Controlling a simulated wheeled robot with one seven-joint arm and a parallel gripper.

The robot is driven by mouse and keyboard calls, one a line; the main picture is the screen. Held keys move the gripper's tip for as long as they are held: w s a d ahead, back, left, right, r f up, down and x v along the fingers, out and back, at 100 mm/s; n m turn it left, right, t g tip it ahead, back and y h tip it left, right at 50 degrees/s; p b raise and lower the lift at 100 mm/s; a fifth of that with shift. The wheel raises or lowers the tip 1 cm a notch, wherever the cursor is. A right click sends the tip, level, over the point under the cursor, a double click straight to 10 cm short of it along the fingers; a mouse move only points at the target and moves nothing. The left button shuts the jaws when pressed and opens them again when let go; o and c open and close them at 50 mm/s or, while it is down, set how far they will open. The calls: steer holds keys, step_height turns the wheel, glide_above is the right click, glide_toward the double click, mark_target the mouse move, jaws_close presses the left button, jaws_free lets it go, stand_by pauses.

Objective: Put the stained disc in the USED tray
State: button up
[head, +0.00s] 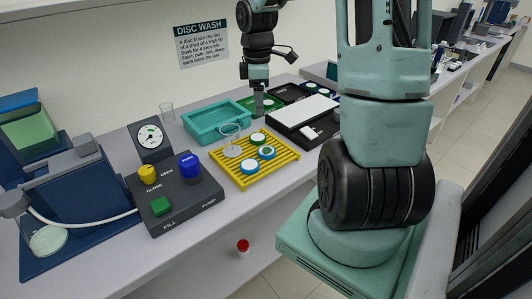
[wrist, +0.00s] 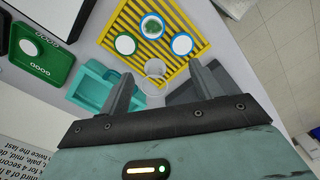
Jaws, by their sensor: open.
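A green tray with a pale disc (wrist: 28,47) lies at upper left there. No USED label is readable, so I cannot tell which tray it is.
A white-topped black unit (head: 303,110) is to the right, the button box (head: 185,208) and gauge (head: 150,138) to the left.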

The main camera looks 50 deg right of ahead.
steer(key=d, duration=0.2)
steer(key=p, duration=0.1)
glide_above(268, 150)
steer(key=f, duration=1.2)
steer(key=shift+w+a+f, duration=0.15)
steer(key=shift+a+f, duration=0.05)
steer(key=shift+a, duration=0.05)
steer(key=shift+s+d+f+p, duration=0.15)
steer(key=shift+f+p, duration=0.15)
steer(key=shift+f, duration=1)
steer(key=shift+s+d+f+p, duration=0.1)
steer(key=shift+f+p, duration=0.15)
steer(key=shift+f, duration=1.05)
steer(key=shift+a, duration=0.1)
steer(key=c, duration=0.8)
